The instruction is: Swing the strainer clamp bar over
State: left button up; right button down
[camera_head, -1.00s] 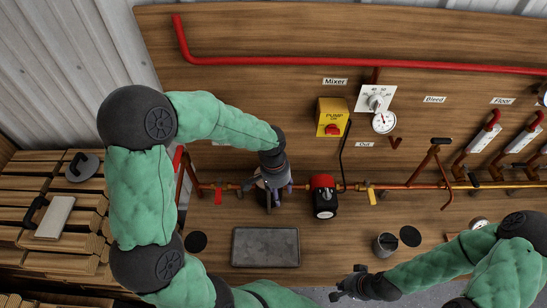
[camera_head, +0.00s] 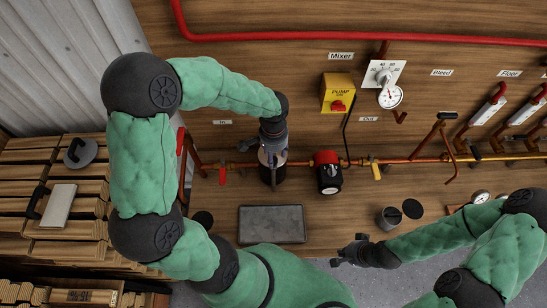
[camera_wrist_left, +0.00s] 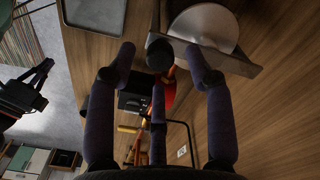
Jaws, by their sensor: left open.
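The strainer (camera_head: 272,172) is an upright dark cylinder on the copper pipe, left of the red-and-black pump. My left gripper (camera_head: 272,150) is just above it, partly covering its top. In the left wrist view the gripper (camera_wrist_left: 160,75) is open, its dark fingers spread. A pale round disc (camera_wrist_left: 206,27) and a flat brown-grey bar (camera_wrist_left: 222,60) with a black knob (camera_wrist_left: 160,55) show just beyond the fingertips. The knob lies between the fingers; I cannot tell whether any finger touches it. My right gripper (camera_head: 347,252) appears open and empty before the bench.
A grey tray (camera_head: 272,238) lies on the bench in front of the strainer. The pump (camera_head: 328,172) stands close on its right. A cup (camera_head: 390,218) and black discs lie nearby.

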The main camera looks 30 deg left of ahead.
pick_arm(q)
jog(key=shift+f, duration=1.1)
grip_shut()
